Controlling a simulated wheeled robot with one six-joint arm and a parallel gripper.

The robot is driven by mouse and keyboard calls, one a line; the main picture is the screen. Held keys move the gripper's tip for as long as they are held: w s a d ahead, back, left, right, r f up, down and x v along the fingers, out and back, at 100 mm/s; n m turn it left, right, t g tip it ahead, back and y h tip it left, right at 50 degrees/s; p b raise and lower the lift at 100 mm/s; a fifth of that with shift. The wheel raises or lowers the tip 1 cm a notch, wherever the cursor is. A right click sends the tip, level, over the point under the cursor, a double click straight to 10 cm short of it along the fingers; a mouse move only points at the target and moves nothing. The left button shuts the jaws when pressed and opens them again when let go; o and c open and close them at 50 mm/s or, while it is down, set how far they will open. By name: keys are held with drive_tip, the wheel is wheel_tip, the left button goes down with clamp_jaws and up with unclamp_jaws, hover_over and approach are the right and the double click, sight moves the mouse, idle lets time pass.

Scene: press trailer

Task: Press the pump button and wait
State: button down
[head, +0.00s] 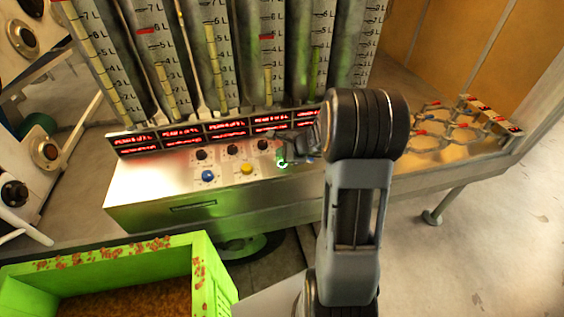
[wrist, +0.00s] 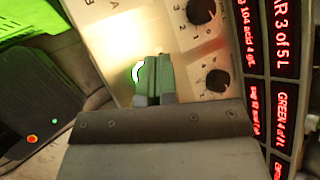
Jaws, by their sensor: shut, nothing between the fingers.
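A lit button with a white-and-green glow (head: 282,163) sits on the metal control panel (head: 150,182), at the right of a blue button (head: 207,175) and a yellow button (head: 247,169). I cannot read a label naming the pump. My gripper (head: 291,150) is shut and empty at the lit button. In the wrist view, my gripper's closed fingers (wrist: 160,70) partly cover the glowing button (wrist: 138,71), which shows just left of them. I cannot tell whether the fingertips touch it.
Black knobs (head: 232,150) and red-lit displays (head: 225,128) sit behind the buttons. Tall graduated tubes (head: 208,50) stand behind the panel. A green crate (head: 217,285) is at lower left. A rack with round holders (head: 440,132) is at right.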

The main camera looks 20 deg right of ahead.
drive_tip(key=shift+r+p, duration=1.1)
drive_tip(key=shift+r, duration=0.75)
wheel_tip(320, 180, up, 10)
drive_tip(key=p, duration=0.8)
hover_over(282, 165)
drive_tip(key=s+a+r+n+g+h, duration=0.1)
drive_tip(key=s+a+r+n, duration=0.2)
drive_tip(key=s+n, duration=0.4)
drive_tip(key=s+a+r+n+g+h+b, duration=0.1)
drive_tip(key=s+a+r+n+h, duration=0.1)
drive_tip(key=s+n, duration=0.5)
drive_tip(key=s+a+r+n+g+h, duration=0.1)
drive_tip(key=s+a+r+n, duration=0.3)
drive_tip(key=s+n, duration=0.3)
drive_tip(key=shift+s+a+h, duration=0.3)
drive_tip(key=shift+s+a, duration=0.05)
drive_tip(key=shift+a, duration=0.3)
